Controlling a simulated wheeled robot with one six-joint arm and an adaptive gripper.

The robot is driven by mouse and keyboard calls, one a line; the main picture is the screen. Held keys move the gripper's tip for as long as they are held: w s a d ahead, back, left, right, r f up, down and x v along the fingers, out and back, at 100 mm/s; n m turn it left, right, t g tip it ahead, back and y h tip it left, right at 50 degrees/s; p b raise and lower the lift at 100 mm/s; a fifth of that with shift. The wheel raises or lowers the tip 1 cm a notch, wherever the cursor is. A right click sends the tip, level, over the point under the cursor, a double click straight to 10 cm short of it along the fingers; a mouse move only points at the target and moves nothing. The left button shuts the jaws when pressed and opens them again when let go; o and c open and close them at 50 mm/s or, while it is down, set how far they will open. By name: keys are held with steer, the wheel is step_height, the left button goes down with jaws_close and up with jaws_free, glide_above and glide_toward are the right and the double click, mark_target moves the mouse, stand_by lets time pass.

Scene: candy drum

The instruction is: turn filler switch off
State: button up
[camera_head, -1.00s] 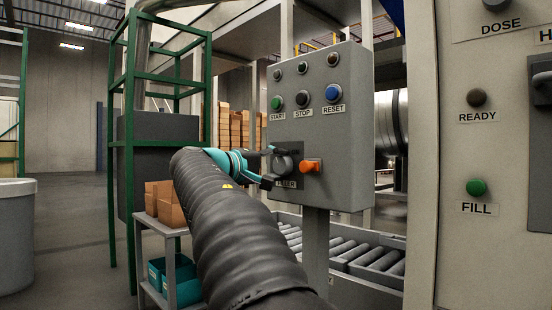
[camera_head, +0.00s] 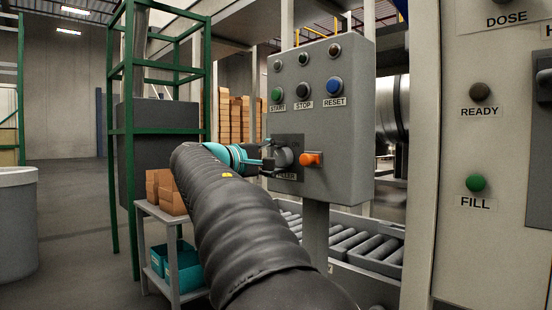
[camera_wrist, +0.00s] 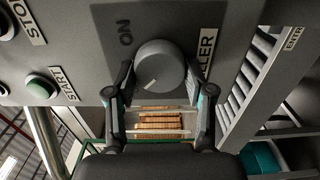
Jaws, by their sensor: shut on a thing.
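The filler switch (camera_head: 284,158) is a round grey knob on a dark plate, low on the grey control box (camera_head: 345,125). In the wrist view the knob (camera_wrist: 160,66) fills the upper middle. A white line shows on the lower part of its face, away from the "ON" mark at its upper left. My gripper (camera_head: 268,159) reaches the knob from the left in the head view. In the wrist view the fingers of my gripper (camera_wrist: 160,78) are on both sides of the knob, shut on it. Part of the "FILLER" label is hidden behind the gripper in the head view.
An orange knob (camera_head: 312,159) sits close right of the switch. Start, stop and reset buttons (camera_head: 304,89) are above. A roller conveyor (camera_head: 350,240) runs below the box. A green frame (camera_head: 130,150) and a shelf with boxes (camera_head: 165,192) stand left.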

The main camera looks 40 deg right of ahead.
steer(key=o, duration=1.1)
steer(key=shift+o, duration=0.2)
steer(key=s+a, duration=0.1)
steer(key=a, duration=1.1)
steer(key=shift+w, duration=0.1)
